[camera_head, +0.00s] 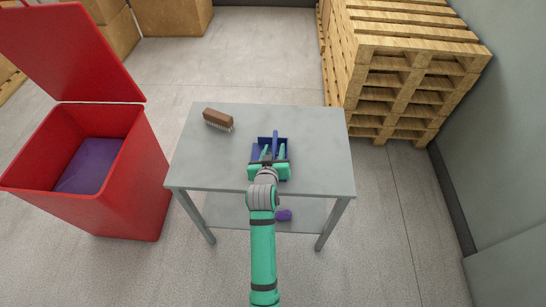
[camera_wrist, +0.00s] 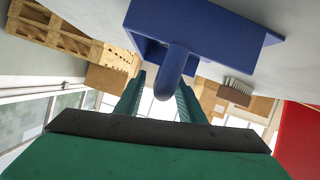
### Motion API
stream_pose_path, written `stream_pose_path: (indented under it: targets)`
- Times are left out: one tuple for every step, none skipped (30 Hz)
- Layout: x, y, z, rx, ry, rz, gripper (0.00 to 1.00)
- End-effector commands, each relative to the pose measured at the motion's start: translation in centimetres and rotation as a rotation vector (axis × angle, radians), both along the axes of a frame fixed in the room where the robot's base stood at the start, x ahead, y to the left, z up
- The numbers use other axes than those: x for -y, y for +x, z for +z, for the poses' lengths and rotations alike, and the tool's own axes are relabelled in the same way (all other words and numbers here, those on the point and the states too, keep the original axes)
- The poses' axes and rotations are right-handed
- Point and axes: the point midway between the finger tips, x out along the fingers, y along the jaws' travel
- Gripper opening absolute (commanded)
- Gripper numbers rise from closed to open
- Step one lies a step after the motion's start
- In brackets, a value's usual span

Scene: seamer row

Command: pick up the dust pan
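The dust pan (camera_head: 285,141) is blue and lies on the grey table, near its middle. In the wrist view its body (camera_wrist: 200,28) fills the top, and its rounded handle (camera_wrist: 175,70) points toward my gripper. My gripper (camera_head: 274,149) is over the table at the dust pan. In the wrist view the two green fingers (camera_wrist: 158,98) are spread apart, with the handle end in line with the gap between them. Clear space shows on both sides of the handle, so I see no grip on it. Part of the pan is hidden behind the gripper in the head view.
A brown brush (camera_head: 218,119) lies at the table's (camera_head: 325,150) back left. A purple object (camera_head: 284,215) sits on the lower shelf. A red lidded bin (camera_head: 120,190) stands left, stacked pallets (camera_head: 400,80) back right, cardboard boxes (camera_head: 172,16) behind.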

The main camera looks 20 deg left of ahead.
Motion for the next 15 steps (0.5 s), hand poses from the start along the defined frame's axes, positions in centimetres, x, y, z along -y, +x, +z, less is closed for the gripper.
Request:
stream_pose_path:
  targets:
    - [0.01,-0.01,0.00,0.000,0.000,0.000,0.33]
    - [0.01,-0.01,0.00,0.000,0.000,0.000,0.26]
    - [0.02,-0.02,0.00,0.000,0.000,0.000,0.17]
    - [0.02,-0.02,0.00,0.000,0.000,0.000,0.09]
    - [0.01,-0.02,0.00,0.000,0.000,0.000,0.02]
    - [0.01,-0.02,-0.01,0.000,0.000,0.000,0.00]
    - [0.01,-0.02,0.00,0.000,0.000,0.000,0.00]
    - [0.01,-0.02,-0.01,0.000,0.000,0.000,0.00]
    - [-0.01,-0.01,0.05,0.001,0.000,0.000,0.00]
    - [-0.01,-0.01,0.05,0.001,0.000,0.000,0.00]
    - [-0.01,-0.01,0.05,0.001,0.000,0.000,0.00]
    - [0.00,-0.02,0.04,0.001,0.000,0.000,0.00]
    - [0.00,-0.02,0.04,0.001,0.000,0.000,0.00]
    - [0.00,-0.02,0.05,0.001,0.000,0.000,0.00]
    - [0.00,-0.01,0.07,0.001,0.000,0.000,0.00]
